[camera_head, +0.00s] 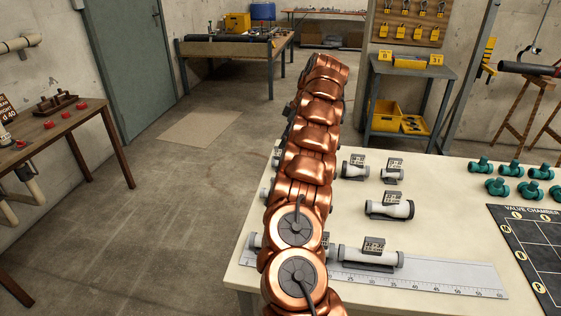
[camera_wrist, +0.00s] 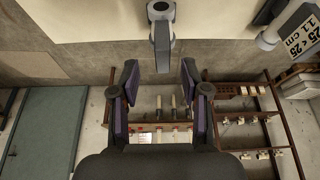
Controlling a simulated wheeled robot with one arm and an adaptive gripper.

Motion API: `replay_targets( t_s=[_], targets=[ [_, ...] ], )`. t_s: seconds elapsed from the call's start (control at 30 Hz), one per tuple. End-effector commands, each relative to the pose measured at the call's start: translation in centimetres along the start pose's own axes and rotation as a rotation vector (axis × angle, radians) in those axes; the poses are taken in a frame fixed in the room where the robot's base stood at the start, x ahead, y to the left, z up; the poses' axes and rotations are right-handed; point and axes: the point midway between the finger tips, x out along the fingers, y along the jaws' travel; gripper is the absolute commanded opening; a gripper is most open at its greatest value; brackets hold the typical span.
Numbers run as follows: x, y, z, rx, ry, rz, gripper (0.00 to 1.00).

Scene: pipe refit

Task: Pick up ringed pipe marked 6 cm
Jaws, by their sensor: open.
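Several short grey-white pipes with dark label blocks stand on the pale table (camera_head: 440,240) in the head view, among them one pipe (camera_head: 389,209) with a black end and a longer one (camera_head: 370,258) by the ruler. Their labels are too small to read, so I cannot tell which is marked 6 cm. In the wrist view my gripper (camera_wrist: 159,68) is open and empty. A grey pipe piece with a round end (camera_wrist: 161,38) lies ahead, lined up between the fingers; its marking is not visible. My arm hides the gripper in the head view.
In the wrist view a label reading 11 cm (camera_wrist: 299,38) stands by another pipe at upper right. Green valves (camera_head: 510,170) and a dark valve chamber board (camera_head: 535,240) occupy the table's right side. A long ruler (camera_head: 440,278) lies along its front edge.

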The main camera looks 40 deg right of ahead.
Motion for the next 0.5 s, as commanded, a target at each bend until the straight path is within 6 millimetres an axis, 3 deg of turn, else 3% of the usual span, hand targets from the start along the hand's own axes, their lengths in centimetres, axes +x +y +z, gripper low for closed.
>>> replay_targets(
  t_s=[0.5],
  targets=[
    [3.4, -0.5, 0.0, 0.0, 0.001, -0.005, 0.46]
  ],
)
